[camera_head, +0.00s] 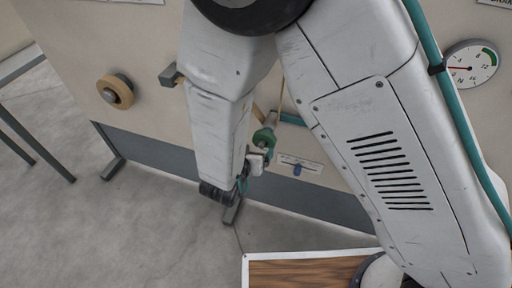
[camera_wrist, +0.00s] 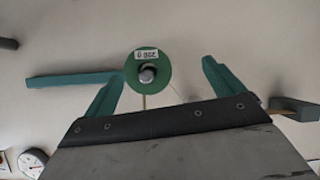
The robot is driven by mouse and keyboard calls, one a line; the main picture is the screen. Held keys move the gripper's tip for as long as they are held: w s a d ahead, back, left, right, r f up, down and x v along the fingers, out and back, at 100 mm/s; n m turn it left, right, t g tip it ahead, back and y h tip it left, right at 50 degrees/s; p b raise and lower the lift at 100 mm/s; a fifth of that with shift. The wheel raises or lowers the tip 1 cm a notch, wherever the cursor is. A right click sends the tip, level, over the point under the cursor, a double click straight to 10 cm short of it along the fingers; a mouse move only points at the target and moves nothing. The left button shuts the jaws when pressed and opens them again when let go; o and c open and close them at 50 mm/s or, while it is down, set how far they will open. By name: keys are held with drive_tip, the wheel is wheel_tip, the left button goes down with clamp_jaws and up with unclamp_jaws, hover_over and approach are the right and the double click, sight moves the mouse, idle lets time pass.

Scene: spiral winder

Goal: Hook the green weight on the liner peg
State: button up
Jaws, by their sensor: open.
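The green weight (camera_wrist: 133,80) is a round disc with a "250 g" label, upside down in the wrist view, and a grey stem end at its centre. It also shows in the head view (camera_head: 263,140), partly behind my arm, in front of the panel. My gripper (camera_wrist: 163,68) is open, with one teal finger on each side of the weight; the weight looks nearer the left finger. I cannot tell whether either finger touches it. In the head view the gripper is mostly hidden by my arm. I cannot tell which fitting is the liner peg.
A wood-topped surface (camera_head: 300,272) stands at the bottom.

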sight(265, 138)
drive_tip(key=shift+w+d+r+t+h, duration=0.2)
drive_tip(key=shift+d+r+t+h, duration=0.1)
drive_tip(key=shift+d+h, duration=0.15)
drive_tip(key=shift+w+d+r+t+h, duration=0.15)
drive_tip(key=shift+d+r+t+h, duration=0.2)
drive_tip(key=shift+d, duration=0.15)
drive_tip(key=shift+x, duration=3.6)
drive_tip(key=c, duration=1.8)
drive_tip(key=shift+a, duration=0.1)
